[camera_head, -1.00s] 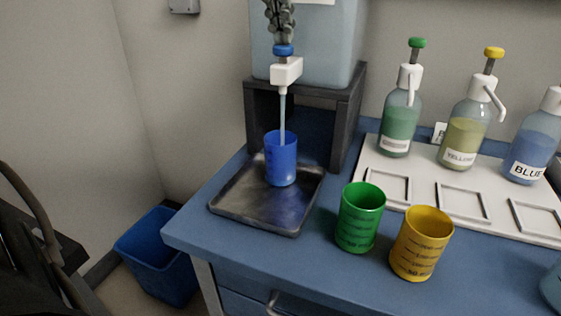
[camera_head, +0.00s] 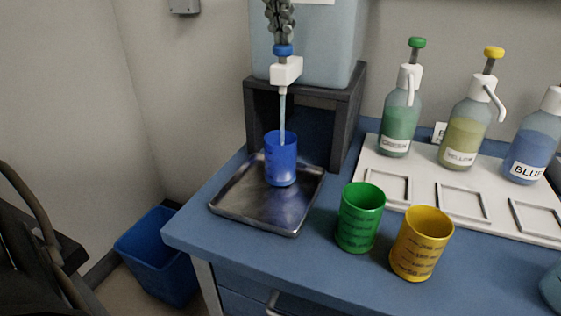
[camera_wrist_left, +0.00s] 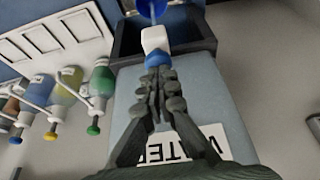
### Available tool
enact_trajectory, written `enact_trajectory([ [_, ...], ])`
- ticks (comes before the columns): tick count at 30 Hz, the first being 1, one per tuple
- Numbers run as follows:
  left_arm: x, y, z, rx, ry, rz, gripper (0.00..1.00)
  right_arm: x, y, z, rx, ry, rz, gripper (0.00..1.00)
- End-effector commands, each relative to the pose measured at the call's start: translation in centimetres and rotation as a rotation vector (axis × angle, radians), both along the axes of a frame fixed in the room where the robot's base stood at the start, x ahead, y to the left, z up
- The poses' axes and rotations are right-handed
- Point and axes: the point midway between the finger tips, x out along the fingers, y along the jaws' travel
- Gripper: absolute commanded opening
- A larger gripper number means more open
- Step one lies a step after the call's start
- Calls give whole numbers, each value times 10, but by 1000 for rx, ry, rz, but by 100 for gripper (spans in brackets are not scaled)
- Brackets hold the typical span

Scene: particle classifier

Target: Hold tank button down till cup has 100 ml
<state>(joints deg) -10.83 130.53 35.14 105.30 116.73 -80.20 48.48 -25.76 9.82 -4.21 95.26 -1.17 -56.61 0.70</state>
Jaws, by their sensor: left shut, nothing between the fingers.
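The water tank (camera_head: 325,50) stands on a dark stand, with a white tap (camera_head: 286,71) and a blue button (camera_head: 283,50) on top of it. My left gripper (camera_head: 281,38) is shut and empty, its fingertips down on the blue button. In the left wrist view the shut fingers (camera_wrist_left: 157,80) meet the blue button (camera_wrist_left: 156,59). A stream of water runs from the tap into the blue cup (camera_head: 281,160), which stands upright on a dark metal tray (camera_head: 258,216). The water level inside the cup cannot be read. My right gripper is not in view.
A green cup (camera_head: 360,218) and a yellow cup (camera_head: 420,244) stand on the blue bench right of the tray. A blue bin (camera_head: 160,257) is on the floor at left.

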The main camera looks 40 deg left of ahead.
Motion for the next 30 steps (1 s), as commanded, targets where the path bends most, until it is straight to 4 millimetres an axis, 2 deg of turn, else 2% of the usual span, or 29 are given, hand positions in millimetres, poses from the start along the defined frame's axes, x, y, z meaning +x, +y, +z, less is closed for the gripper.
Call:
enact_trajectory([
  [11,0,0,1,0,3,0,0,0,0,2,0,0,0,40],
  [18,0,0,30,2,1,1,0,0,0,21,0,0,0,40],
  [20,0,0,33,0,0,2,0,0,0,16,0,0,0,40],
  [30,0,0,68,0,1,1,0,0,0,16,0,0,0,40],
])
